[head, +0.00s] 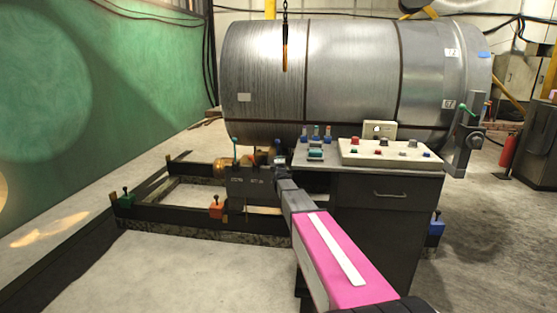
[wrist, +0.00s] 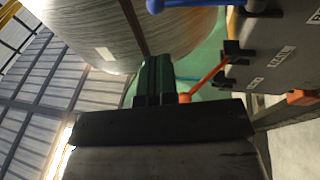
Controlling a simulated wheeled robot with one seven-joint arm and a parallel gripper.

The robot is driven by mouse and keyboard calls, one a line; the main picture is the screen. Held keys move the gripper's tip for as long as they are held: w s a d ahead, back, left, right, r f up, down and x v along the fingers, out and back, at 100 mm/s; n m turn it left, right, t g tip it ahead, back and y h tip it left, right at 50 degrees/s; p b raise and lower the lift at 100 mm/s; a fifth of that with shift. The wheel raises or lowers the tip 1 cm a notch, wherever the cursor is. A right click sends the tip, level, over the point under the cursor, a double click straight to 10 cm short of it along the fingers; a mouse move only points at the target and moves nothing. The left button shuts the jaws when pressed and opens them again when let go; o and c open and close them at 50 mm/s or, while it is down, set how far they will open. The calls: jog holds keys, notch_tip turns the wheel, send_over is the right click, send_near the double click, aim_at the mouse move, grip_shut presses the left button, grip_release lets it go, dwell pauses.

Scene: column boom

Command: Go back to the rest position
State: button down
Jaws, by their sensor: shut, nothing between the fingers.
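My gripper (wrist: 155,70) shows in the wrist view as two dark green fingers side by side, closed with nothing between them. In the head view my arm, with its pink link, reaches from the lower right toward the grey lever box (head: 248,186). The end of my arm is small there and hard to make out, close to the right side of the box and the left edge of the desk. In the wrist view an orange lever (wrist: 203,82) of the labelled box (wrist: 285,55) stands just right of the fingers. Whether they touch cannot be told.
A large metal drum (head: 350,75) lies behind the desk (head: 375,225). A button panel (head: 390,153) and small coloured levers (head: 315,135) are on the desk. Floor at the front left (head: 170,265) is clear.

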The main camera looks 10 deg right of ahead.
jog(key=s+a+f+m+g+y, duration=0.15)
jog(key=s+f+m+g, duration=0.3)
jog(key=s+f, duration=0.55)
jog(key=s+a+f+m+g+y, duration=0.15)
jog(key=s+f+m+g, duration=0.35)
jog(key=s, duration=0.9)
jog(key=s+f+m+g, duration=0.3)
jog(key=s+m+g, duration=0.1)
jog(key=s, duration=0.9)
jog(key=s+f+m+g, duration=0.3)
jog(key=s+g, duration=0.3)
jog(key=s, duration=0.8)
jog(key=shift+a+m+g+h, duration=0.2)
jog(key=shift+m+g+h, duration=0.15)
jog(key=shift+h, duration=0.05)
